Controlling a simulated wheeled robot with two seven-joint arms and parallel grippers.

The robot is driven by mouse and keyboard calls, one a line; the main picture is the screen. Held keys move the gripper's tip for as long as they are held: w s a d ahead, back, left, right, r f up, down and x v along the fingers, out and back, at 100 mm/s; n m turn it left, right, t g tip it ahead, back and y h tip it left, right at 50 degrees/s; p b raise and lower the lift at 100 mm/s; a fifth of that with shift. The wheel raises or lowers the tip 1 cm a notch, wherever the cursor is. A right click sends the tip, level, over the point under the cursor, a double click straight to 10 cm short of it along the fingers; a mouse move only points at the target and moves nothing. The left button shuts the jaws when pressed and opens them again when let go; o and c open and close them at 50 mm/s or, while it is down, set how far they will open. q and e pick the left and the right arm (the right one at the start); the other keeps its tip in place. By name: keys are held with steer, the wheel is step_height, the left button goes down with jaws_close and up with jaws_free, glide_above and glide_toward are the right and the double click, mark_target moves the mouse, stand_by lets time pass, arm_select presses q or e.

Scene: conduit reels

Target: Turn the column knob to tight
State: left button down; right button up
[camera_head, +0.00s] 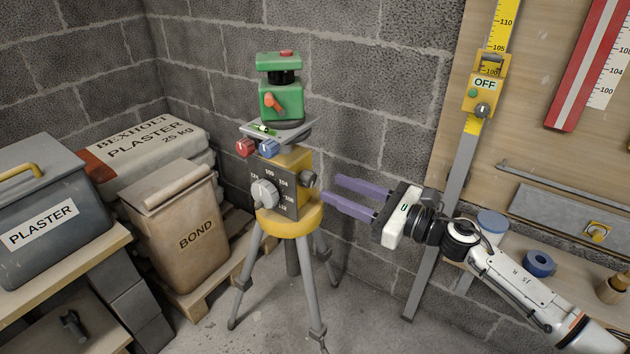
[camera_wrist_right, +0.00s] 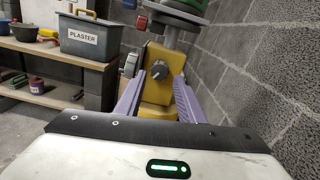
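A tripod with yellow head (camera_head: 292,160) stands by the wall, bearing a green laser level (camera_head: 281,100). A small dark knob (camera_head: 308,179) sticks out of the head's right side; it also shows in the right wrist view (camera_wrist_right: 159,70). Its setting is too small to read. A larger pale knob (camera_head: 264,193) sits on the dark numbered front plate. My right gripper (camera_head: 331,188) is open and empty, its purple fingers pointing at the dark knob from the right. In the wrist view the knob appears between the fingers, seemingly just beyond the tips. My left gripper is not in view.
A red knob (camera_head: 245,147) and blue knob (camera_head: 269,148) sit under the level's plate. A BOND bin (camera_head: 180,220) and PLASTER bags (camera_head: 150,145) stand left. A yellow staff device marked OFF (camera_head: 485,85) and a blue tape roll (camera_head: 539,263) are at right.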

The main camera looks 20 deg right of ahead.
mark_target(313, 180)
steer(key=x, duration=0.6)
steer(key=shift+w+a, duration=0.2)
steer(key=shift+w, duration=0.1)
steer(key=c, duration=0.8)
